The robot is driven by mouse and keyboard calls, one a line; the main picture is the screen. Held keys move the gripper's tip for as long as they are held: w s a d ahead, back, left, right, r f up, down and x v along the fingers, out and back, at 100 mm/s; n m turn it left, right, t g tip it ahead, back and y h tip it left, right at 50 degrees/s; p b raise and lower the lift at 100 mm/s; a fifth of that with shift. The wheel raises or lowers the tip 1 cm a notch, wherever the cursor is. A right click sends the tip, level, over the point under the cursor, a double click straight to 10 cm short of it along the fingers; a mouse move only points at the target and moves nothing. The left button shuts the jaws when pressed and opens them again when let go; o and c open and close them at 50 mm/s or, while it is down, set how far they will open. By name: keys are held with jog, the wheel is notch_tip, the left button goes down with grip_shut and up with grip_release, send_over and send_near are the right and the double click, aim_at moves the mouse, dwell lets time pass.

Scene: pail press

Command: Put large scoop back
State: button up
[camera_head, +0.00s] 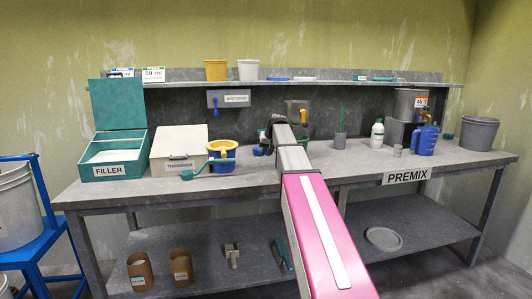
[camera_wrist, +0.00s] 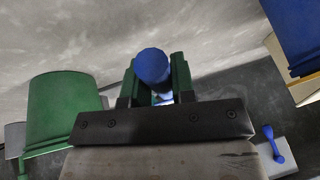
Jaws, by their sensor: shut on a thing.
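My gripper (camera_head: 263,146) is low over the bench, left of its middle, and partly hidden by my arm. In the wrist view its green fingers (camera_wrist: 156,80) are shut on a blue scoop (camera_wrist: 152,66). Only a rounded blue end and a paler blue part show; the rest is hidden, so I cannot tell its size. A grey wall holder (camera_head: 240,98) on the back panel has another blue scoop (camera_head: 214,102) at its left end. Holder (camera_wrist: 291,158) and hanging scoop (camera_wrist: 273,143) also show at the lower right of the wrist view.
A blue pail with a yellow rim (camera_head: 223,157) and a teal scoop (camera_head: 190,174) stand left of my gripper, before the cream THICKENER box (camera_head: 177,141). A green pot (camera_wrist: 62,112) is left of the fingers in the wrist view. A shelf (camera_head: 340,82) runs above the holder.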

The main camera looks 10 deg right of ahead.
jog(key=o, duration=0.9)
jog(key=shift+f, duration=0.1)
jog(key=shift+c, duration=0.2)
jog(key=v, duration=1.2)
